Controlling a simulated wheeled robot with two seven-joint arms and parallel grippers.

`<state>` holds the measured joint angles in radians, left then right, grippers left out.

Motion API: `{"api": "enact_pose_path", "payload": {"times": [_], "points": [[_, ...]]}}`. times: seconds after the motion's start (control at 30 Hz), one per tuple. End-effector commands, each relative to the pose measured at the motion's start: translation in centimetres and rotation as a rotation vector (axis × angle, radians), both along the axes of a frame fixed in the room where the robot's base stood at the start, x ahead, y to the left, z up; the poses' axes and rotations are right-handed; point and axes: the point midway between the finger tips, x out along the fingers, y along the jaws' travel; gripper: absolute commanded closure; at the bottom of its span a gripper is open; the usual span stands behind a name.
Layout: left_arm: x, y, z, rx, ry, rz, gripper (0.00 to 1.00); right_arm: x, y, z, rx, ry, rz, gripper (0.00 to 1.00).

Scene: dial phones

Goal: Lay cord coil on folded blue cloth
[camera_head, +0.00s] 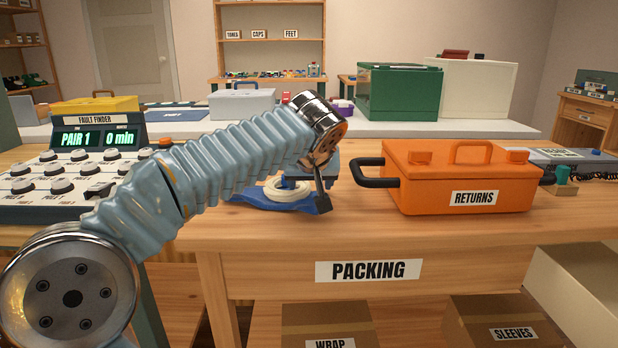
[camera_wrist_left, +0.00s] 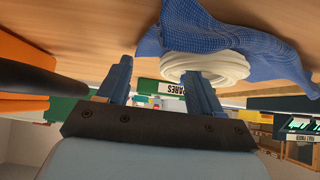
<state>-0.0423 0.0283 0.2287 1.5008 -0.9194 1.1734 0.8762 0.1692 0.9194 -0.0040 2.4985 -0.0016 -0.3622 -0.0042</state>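The cord coil (camera_head: 287,191) is a cream-white ring of cord. It lies on the blue cloth (camera_head: 252,199) on the packing table, left of the orange box. In the left wrist view, which is upside down, the coil (camera_wrist_left: 220,68) rests against the rumpled blue cloth (camera_wrist_left: 215,35). My left gripper (camera_head: 310,182) is low beside the coil on its right side. In the wrist view its fingers (camera_wrist_left: 157,70) stand apart with nothing visible between them. One finger overlaps the coil's edge; I cannot tell whether it touches. My right gripper is out of sight.
An orange RETURNS box (camera_head: 455,180) with a black side handle stands close right of my left gripper. A fault finder panel (camera_head: 80,165) is at the left. Green (camera_head: 400,92) and white (camera_head: 475,88) boxes stand on the rear bench. The table's front strip is clear.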

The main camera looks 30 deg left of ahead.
Motion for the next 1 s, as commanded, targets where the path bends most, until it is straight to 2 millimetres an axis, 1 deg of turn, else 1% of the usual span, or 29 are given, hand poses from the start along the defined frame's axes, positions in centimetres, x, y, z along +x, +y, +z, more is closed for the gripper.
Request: {"api": "enact_pose_path", "payload": {"times": [0.03, 0.07, 0.1, 0.3, 0.4, 0.5, 0.7, 1.0], "points": [[0.1, -0.1, 0.8, -0.002, 0.009, -0.001, 0.38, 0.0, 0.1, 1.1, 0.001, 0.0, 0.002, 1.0], [-0.3, -0.4, 0.9, -0.002, 0.006, -0.003, 0.38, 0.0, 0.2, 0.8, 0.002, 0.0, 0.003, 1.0], [-0.9, -0.7, 1.6, -0.002, 0.001, -0.004, 0.38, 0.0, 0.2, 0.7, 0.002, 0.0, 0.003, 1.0], [-3.9, -2.6, 5.5, 0.001, -0.004, -0.006, 0.38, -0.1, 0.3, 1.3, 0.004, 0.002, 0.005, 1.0], [-5.2, -3.3, 7.1, 0.001, -0.005, -0.004, 0.38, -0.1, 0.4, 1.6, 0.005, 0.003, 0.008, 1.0], [-6.2, -3.9, 8.3, 0.001, -0.005, -0.004, 0.38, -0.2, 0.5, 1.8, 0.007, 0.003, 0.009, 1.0], [-7.1, -4.5, 9.3, 0.002, -0.006, -0.003, 0.38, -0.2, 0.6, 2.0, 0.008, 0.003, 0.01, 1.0], [-7.2, -4.5, 9.4, 0.003, -0.005, -0.002, 0.38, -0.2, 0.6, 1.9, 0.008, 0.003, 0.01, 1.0]]}}
